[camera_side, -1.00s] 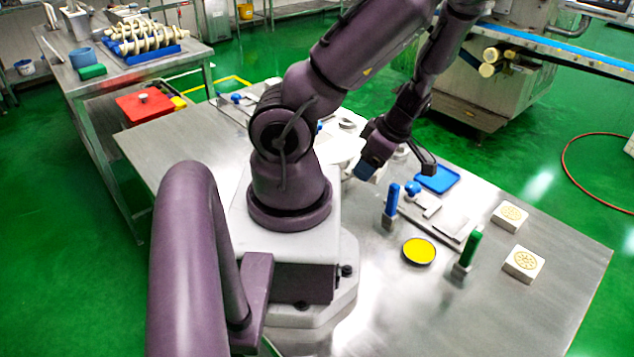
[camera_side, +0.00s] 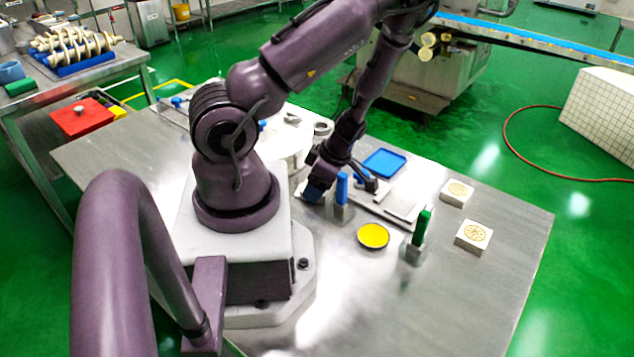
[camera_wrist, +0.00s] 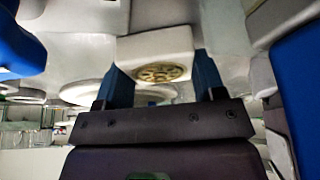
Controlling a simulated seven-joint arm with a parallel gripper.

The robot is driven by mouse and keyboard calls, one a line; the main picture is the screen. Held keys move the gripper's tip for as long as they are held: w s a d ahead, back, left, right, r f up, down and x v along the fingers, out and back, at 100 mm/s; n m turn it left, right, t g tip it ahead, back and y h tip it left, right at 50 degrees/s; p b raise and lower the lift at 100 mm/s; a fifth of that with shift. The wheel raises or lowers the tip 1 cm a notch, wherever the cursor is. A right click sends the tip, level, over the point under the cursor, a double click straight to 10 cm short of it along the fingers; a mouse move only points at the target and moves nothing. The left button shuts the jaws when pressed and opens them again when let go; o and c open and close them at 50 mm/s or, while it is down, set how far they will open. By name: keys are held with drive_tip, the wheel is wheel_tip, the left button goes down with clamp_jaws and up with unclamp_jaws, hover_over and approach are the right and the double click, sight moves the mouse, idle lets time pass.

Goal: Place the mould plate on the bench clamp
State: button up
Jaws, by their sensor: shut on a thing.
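The mould plate, a white block with a round gold pattern on one face, shows in the wrist view (camera_wrist: 155,48) between the fingers of my gripper (camera_wrist: 157,65). My gripper is shut on it. In the side view my gripper (camera_side: 338,181) points down, low over the left end of what looks like the bench clamp (camera_side: 402,206), a flat grey metal fixture. My gripper and a blue-topped post hide that end and the held plate. I cannot tell whether the plate touches the clamp.
A blue-topped post (camera_side: 342,188) and a green-topped post (camera_side: 421,228) stand in front of the fixture. A yellow-filled round dish (camera_side: 373,236) lies between them. A blue tray (camera_side: 384,162) lies behind. Two patterned white blocks (camera_side: 457,191) (camera_side: 473,236) lie right. The bench's front right is clear.

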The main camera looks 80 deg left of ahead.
drive_tip(key=o, duration=1)
drive_tip(key=shift+f, duration=0.1)
drive_tip(key=shift+o, duration=0.2)
drive_tip(key=v, duration=1.2)
drive_tip(key=w+d+r+m+t+h, duration=0.3)
drive_tip(key=w+d+r+m+t, duration=0.25)
drive_tip(key=d+r+m, duration=0.75)
drive_tip(key=s+d+r+m+t, duration=0.2)
drive_tip(key=r+m, duration=0.3)
drive_tip(key=m, duration=0.3)
drive_tip(key=s+d+r+m+t+y, duration=0.1)
drive_tip(key=r+m, duration=0.3)
drive_tip(key=m, duration=0.5)
drive_tip(key=shift+s+d+r+m+t, duration=0.35)
drive_tip(key=shift+d+t, duration=0.2)
drive_tip(key=shift+d, duration=0.3)
drive_tip(key=shift+o, duration=0.4)
drive_tip(key=shift+s+d+r+m, duration=0.15)
drive_tip(key=shift+s+r+m, duration=0.1)
drive_tip(key=shift+m, duration=0.2)
